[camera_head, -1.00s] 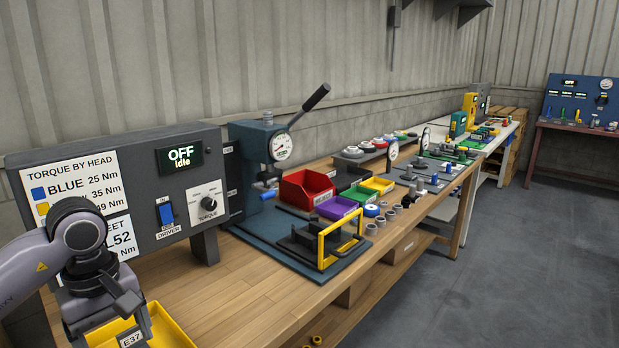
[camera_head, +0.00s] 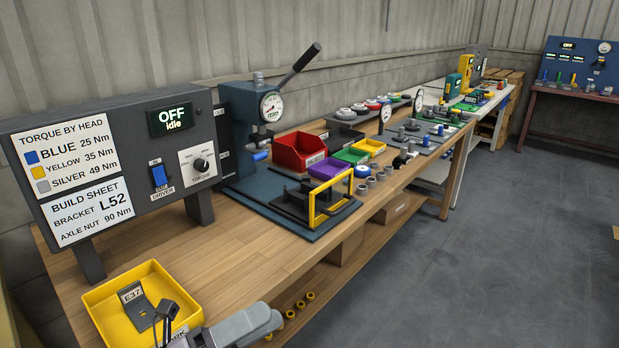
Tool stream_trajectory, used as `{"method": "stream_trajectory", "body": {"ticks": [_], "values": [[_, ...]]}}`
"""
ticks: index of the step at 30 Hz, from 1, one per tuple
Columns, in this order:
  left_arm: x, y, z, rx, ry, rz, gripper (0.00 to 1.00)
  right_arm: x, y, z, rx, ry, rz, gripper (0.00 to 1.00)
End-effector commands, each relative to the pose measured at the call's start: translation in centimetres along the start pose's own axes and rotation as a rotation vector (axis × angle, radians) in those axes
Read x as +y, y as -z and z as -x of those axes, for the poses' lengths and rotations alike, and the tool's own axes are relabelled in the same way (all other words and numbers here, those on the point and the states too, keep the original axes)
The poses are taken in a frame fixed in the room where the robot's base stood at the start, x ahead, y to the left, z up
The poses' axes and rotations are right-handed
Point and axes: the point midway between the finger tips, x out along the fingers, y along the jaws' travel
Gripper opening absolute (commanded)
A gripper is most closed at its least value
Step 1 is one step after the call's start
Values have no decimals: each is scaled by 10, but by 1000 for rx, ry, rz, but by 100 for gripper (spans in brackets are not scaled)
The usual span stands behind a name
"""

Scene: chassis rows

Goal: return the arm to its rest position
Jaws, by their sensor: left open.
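My left gripper (camera_head: 166,314) shows as dark, thin fingers at the bottom left, over the right part of a yellow tray. It is open and seems to hold nothing. A grey bracket plate marked E37 (camera_head: 138,298) lies in the yellow tray (camera_head: 102,294), close beside the fingers; whether they touch it I cannot tell. A light grey arm part of mine crosses the bottom edge right of the tray and partly covers the table's front. My right gripper is not in view.
A torque panel (camera_head: 122,128) reading OFF, Idle stands behind the tray. A press (camera_head: 240,135) stands further along, with red (camera_head: 300,153), green and purple bins and a yellow frame (camera_head: 330,203) by it. The wooden tabletop (camera_head: 205,255) between tray and press is clear.

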Motion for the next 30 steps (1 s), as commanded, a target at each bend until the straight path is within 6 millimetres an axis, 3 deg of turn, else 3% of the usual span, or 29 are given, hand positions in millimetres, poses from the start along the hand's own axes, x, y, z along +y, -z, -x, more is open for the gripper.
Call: {"method": "stream_trajectory", "body": {"ticks": [5,8,12,15,18,22,30], "values": [[50,-13,51,-459,-109,583,78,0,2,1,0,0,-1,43],[86,-2,95,-718,-167,910,78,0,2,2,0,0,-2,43],[130,41,163,-1079,-241,1335,78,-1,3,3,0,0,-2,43],[147,79,203,-1294,-277,1570,78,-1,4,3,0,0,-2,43],[155,110,229,-1444,-299,1724,78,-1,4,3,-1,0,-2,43],[157,132,244,-1543,-313,1819,78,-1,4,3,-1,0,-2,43],[158,135,247,-1559,-315,1836,78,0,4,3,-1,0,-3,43]]}}
